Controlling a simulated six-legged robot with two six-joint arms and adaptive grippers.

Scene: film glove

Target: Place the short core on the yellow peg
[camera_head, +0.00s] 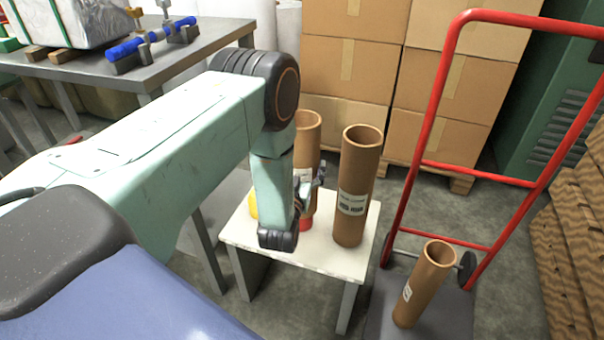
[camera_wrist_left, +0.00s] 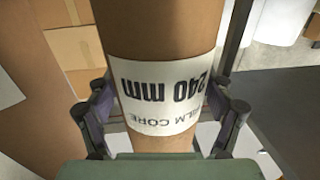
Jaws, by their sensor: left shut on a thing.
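My left gripper (camera_head: 310,182) is shut on a brown cardboard core (camera_head: 308,130) above the white table (camera_head: 335,262). In the left wrist view the core (camera_wrist_left: 160,35) stands between both fingers, its white label reading "240 mm" upside down. A yellow part (camera_head: 253,206), seemingly the yellow peg, shows at the table's left, mostly hidden behind my arm. A red part (camera_head: 306,223) shows below the held core; whether they touch is hidden. Another core (camera_head: 358,185) with a label stands upright on the table to the right. My right gripper is not in view.
A further core (camera_head: 425,283) stands slightly tilted on the plate of a red hand truck (camera_head: 437,110) at right. Stacked cardboard boxes (camera_head: 345,65) are behind the table. A grey workbench (camera_head: 180,62) with blue-handled tools is at back left.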

